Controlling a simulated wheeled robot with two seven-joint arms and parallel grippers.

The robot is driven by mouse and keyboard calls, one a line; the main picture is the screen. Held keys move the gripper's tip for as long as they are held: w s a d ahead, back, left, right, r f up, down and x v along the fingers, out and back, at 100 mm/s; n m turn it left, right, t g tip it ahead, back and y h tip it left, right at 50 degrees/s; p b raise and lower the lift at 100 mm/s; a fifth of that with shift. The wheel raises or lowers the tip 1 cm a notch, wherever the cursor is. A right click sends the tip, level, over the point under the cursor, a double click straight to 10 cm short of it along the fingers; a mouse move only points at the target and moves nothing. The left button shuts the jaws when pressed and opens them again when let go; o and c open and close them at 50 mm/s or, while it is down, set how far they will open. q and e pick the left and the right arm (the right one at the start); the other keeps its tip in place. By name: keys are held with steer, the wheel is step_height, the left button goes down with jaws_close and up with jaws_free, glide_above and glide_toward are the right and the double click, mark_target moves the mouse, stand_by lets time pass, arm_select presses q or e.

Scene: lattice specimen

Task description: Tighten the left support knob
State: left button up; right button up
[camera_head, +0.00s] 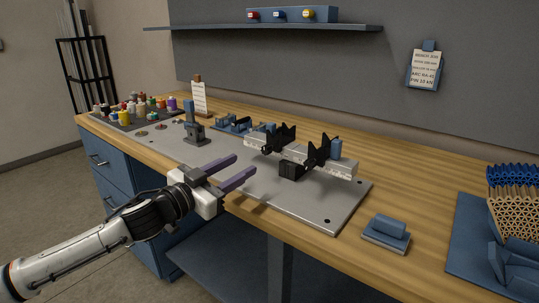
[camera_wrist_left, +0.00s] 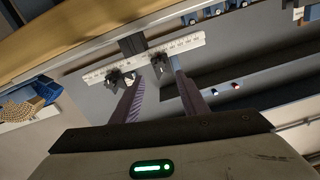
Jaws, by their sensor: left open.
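A pale rail (camera_head: 290,152) with scale marks lies raised over the grey base plate (camera_head: 322,218). Two black notched supports sit on it, the left support (camera_head: 281,138) and the right support (camera_head: 318,152). In the wrist view, which is upside down, the left support (camera_wrist_left: 158,62) appears right of the other one (camera_wrist_left: 120,79). The left support's knob is small and dark, hard to separate from its body. My left gripper (camera_head: 244,166) is open and empty, its purple fingers pointing toward the rail, in front of the left support and apart from it. My right gripper is not in view.
A blue-grey upright fixture (camera_head: 194,130) stands on the plate's left part. Small coloured pots (camera_head: 135,108) stand at the far left. A blue block (camera_head: 386,231) and a blue tray (camera_head: 461,240) with lattice pieces lie on the right. The plate's front right is clear.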

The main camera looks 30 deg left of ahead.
mark_target(264, 152)
arm_select(q)
steer(key=shift+w+r, duration=0.25)
steer(key=shift+w, duration=0.2)
steer(key=shift+w+d+f+p, duration=0.1)
steer(key=shift+w+p, duration=0.05)
steer(key=shift+w, duration=1.3)
steer(key=shift+w+d+f+p, duration=0.1)
steer(key=shift+w+d+p, duration=0.1)
steer(key=shift+w, duration=1.25)
steer(key=shift+w+d+p, duration=0.1)
steer(key=shift+w+p, duration=0.05)
steer(key=shift+w, duration=1.3)
steer(key=shift+c, duration=0.2)
jaws_close()
